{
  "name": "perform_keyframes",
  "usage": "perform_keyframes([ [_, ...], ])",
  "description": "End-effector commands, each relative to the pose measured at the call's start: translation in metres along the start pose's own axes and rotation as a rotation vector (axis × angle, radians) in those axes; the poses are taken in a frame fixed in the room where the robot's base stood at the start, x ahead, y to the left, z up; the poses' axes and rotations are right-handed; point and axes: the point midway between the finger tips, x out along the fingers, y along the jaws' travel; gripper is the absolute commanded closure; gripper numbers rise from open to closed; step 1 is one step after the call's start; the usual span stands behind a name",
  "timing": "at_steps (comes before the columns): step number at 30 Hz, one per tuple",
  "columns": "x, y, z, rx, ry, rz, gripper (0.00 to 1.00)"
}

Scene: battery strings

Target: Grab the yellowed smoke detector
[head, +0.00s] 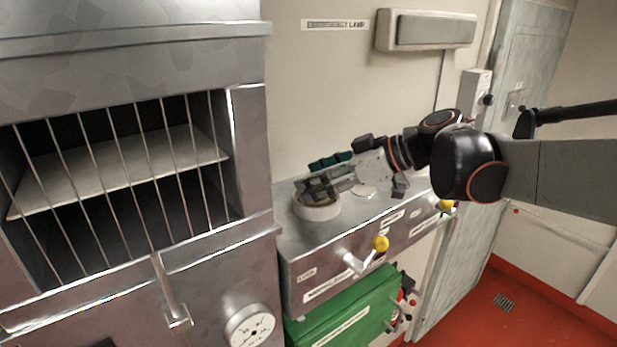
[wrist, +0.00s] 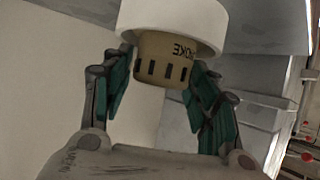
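The smoke detector shows in the wrist view as a yellowed, slotted body (wrist: 162,66) with dark lettering, joined to a wide white round part (wrist: 172,22). In the head view its pale round part (head: 317,208) sits on top of the steel cabinet. My gripper (head: 322,187) is low over it in the head view. In the wrist view my gripper's (wrist: 160,62) teal-padded fingers lie on either side of the yellowed body, with no clear gap at the tips. The fingers hide most of the yellowed body in the head view.
The steel cabinet top (head: 385,217) also bears a flat pale disc (head: 364,191) and a small dark item (head: 400,186). A large barred steel unit (head: 130,180) stands close on the left. A wall lamp (head: 430,31) hangs above.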

Motion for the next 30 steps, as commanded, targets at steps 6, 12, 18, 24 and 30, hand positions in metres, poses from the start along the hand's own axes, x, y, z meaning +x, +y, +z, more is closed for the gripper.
perform_keyframes([
  [6,0.0,0.0,0.0,0.0,0.0,0.0,0.83],
  [12,0.0,0.0,0.0,0.0,0.0,0.0,0.83],
  [18,-0.003,0.0,-0.006,0.0,0.0,0.0,0.83],
  [24,-0.015,0.0,-0.028,0.0,0.0,0.0,0.83],
  [30,-0.038,0.0,-0.071,0.0,0.0,0.0,0.83],
])
